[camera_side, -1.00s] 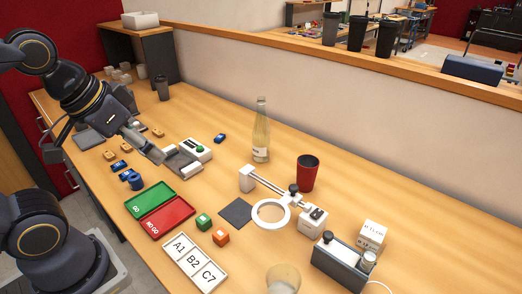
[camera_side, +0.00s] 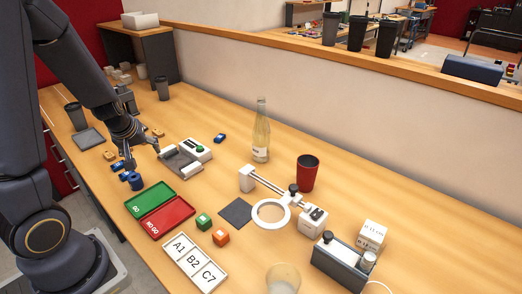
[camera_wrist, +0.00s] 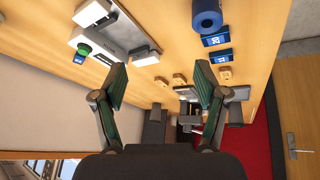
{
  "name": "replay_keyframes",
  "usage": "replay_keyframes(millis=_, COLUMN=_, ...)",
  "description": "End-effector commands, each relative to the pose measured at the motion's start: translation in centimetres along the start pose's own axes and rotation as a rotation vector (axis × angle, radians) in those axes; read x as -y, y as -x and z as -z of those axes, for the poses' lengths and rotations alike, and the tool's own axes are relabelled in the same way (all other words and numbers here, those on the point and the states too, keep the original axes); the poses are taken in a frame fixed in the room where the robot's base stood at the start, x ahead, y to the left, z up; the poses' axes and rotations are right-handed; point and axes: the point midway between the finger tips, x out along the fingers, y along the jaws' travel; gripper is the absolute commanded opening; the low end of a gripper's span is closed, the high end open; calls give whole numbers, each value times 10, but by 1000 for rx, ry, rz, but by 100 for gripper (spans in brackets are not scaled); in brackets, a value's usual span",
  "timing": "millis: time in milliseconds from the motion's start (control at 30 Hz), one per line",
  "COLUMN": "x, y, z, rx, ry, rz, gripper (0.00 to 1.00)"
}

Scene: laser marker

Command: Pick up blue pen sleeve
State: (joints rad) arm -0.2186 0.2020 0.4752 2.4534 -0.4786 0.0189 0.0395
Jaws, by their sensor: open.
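Several blue pieces are in view, and I cannot tell for sure which is the pen sleeve. A blue hollow cylinder (camera_side: 135,181) stands behind the green tray; it also shows at the top of the wrist view (camera_wrist: 207,20). Flat blue numbered pieces (camera_wrist: 216,40) lie beside it, partly hidden by my gripper in the side view. Another small blue piece (camera_side: 220,138) lies behind the marker device and shows at the left of the wrist view (camera_wrist: 80,55). My gripper (camera_side: 143,159) is open and empty above the table, near the numbered pieces; its two fingers (camera_wrist: 160,74) are spread wide.
The grey-white device with a green button (camera_side: 188,157) stands right of my gripper. Green (camera_side: 150,197) and red (camera_side: 168,217) trays lie in front. Small wooden blocks (camera_wrist: 226,74) lie nearby. A glass bottle (camera_side: 261,135) and red cup (camera_side: 308,173) stand farther right.

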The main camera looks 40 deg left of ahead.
Motion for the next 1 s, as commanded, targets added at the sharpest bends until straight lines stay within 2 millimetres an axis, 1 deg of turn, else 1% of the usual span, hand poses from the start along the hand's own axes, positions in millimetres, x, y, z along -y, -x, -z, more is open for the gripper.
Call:
replay_keyframes(millis=33, x=20, y=-13, z=-6, rx=26, ry=22, rz=60, gripper=73)
replay_keyframes(millis=100, x=39, y=-24, z=-13, rx=54, ry=37, rz=115, gripper=73)
replay_keyframes(millis=200, x=54, y=-32, z=-20, rx=78, ry=46, rz=156, gripper=73)
replay_keyframes(millis=333, x=60, y=-42, z=-22, rx=83, ry=50, rz=168, gripper=73)
replay_keyframes(millis=500, x=60, y=-53, z=-23, rx=84, ry=49, rz=163, gripper=73)
replay_keyframes(millis=667, x=61, y=-61, z=-24, rx=84, ry=49, rz=162, gripper=73)
replay_keyframes(millis=900, x=66, y=-94, z=-27, rx=86, ry=48, rz=162, gripper=73)
replay_keyframes(millis=1000, x=67, y=-103, z=-28, rx=85, ry=47, rz=160, gripper=73)
